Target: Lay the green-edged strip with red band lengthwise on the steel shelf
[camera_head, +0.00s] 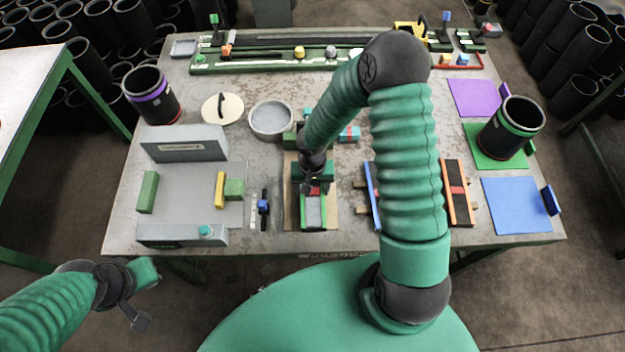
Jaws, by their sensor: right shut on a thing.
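My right gripper (314,188) reaches down over the middle of the table, shut on the green-edged strip. The strip's red band (315,190) shows just below the fingers, and a green edge (301,208) runs toward the table's front. Grey metal (314,212) shows between the green edges; I cannot tell whether this is the steel shelf, or whether the strip touches it. The gripper and forearm hide the strip's far part. My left gripper (142,298) hangs off the table at lower left; its finger opening is unclear.
A blue-edged strip (373,195) and an orange-edged strip (457,195) stand to the right. A grey fixture (185,150) with green and yellow blocks is left. A round grey dish (271,119) is behind. Black sleeves stand at both far corners. My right arm covers centre right.

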